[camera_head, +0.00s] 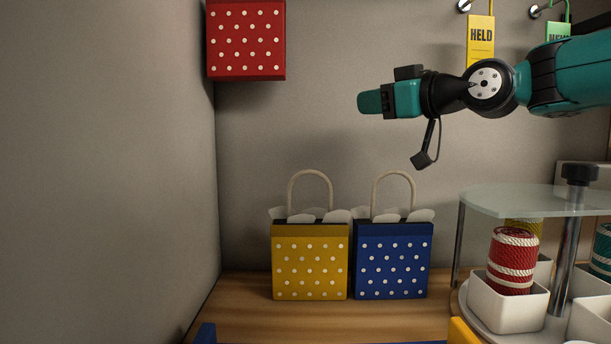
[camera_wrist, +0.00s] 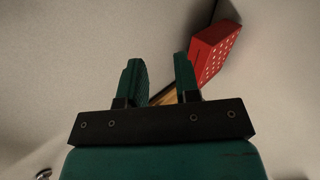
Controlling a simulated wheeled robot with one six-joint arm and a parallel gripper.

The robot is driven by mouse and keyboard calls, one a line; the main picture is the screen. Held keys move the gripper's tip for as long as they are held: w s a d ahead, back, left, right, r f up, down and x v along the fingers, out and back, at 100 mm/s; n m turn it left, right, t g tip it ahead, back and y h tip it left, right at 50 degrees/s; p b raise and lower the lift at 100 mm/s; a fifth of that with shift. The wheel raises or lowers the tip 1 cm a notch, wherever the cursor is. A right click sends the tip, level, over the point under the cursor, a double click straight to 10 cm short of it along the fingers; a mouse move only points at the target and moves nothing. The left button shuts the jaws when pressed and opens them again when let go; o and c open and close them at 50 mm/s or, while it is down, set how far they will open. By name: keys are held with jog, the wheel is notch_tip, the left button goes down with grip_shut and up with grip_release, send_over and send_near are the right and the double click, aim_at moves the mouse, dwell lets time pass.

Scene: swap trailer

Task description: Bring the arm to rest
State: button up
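My teal arm reaches in from the right in the head view, raised above the counter. My gripper (camera_head: 372,102) points left in front of the back wall, with clear air around it. In the wrist view the two teal fingers of my gripper (camera_wrist: 158,72) stand apart. Nothing is held between them; only wall and a brown strip show behind the gap.
A red dotted box (camera_head: 246,40) is on the wall at upper left, also in the wrist view (camera_wrist: 214,52). Yellow (camera_head: 310,262) and blue (camera_head: 392,262) dotted bags stand below. A glass shelf (camera_head: 540,200) covers rope spools at right. Tags (camera_head: 480,40) hang above.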

jog(key=s+a+f+m+g+h, duration=0.2)
jog(key=s+f+g+h, duration=0.3)
jog(key=s+f, duration=1)
jog(key=s+d+f+g+h, duration=0.1)
jog(key=s+f+g, duration=0.1)
jog(key=s+f, duration=0.3)
jog(key=s+d+f+m+g+h, duration=0.1)
jog(key=s+d+f+g, duration=0.1)
jog(key=s+f, duration=0.3)
jog(key=s+d+f+m+g+h, duration=0.1)
jog(key=s+f+g, duration=0.2)
jog(key=s+f, duration=0.3)
jog(key=shift+s+d, duration=0.15)
jog(key=shift+s, duration=0.2)
notch_tip(320, 180, up, 18)
jog(key=s+p, duration=0.1)
jog(key=p, duration=1.7)
jog(key=shift+s+d+g+p, duration=0.15)
jog(key=shift+d+g+p, duration=0.1)
jog(key=shift+g+p, duration=0.15)
